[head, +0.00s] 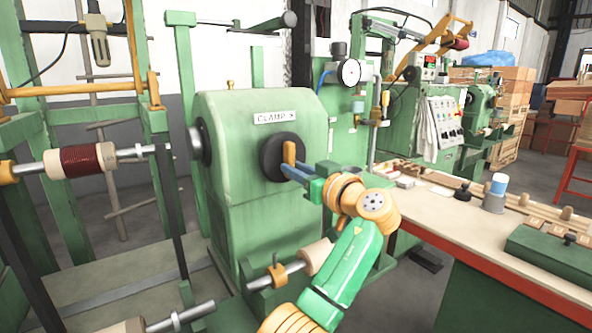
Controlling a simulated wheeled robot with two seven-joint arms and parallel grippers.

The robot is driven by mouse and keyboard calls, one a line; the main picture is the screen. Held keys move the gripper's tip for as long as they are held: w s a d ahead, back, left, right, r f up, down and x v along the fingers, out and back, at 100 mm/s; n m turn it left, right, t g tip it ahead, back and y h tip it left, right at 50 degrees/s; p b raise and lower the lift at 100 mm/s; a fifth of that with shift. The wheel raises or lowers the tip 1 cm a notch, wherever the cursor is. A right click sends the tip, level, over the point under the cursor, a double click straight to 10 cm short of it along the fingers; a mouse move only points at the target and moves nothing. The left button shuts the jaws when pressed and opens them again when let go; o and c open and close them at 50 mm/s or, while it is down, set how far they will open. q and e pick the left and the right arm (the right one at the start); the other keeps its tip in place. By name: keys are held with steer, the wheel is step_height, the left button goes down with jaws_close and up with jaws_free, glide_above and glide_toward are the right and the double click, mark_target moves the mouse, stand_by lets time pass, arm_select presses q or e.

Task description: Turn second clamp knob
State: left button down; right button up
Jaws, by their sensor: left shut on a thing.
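The green clamp machine (235,125) stands in the middle of the head view, with a white "CLAMP" label (275,117) on its face. Below the label is a round black clamp knob (276,168) with an orange handle bar (289,153) across its front. My left gripper (293,172) reaches the knob from the lower right, its blue fingers shut at the handle. The fingers hide the lower part of the handle. A second dark knob (200,143) shows on the machine's left side. My right gripper is not in view.
A spindle with a dark red coil (82,161) is at the left. Shafts with wooden cores (318,257) lie below the machine. A workbench (470,231) with a cup and small parts is at the right. A gauge (349,72) stands behind.

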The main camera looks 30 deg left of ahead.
arm_select(q)
steer(key=c, duration=0.8)
jaws_free()
steer(key=shift+o, duration=0.2)
steer(key=b+v, duration=0.1)
steer(key=v, duration=0.6)
steer(key=shift+b, duration=0.3)
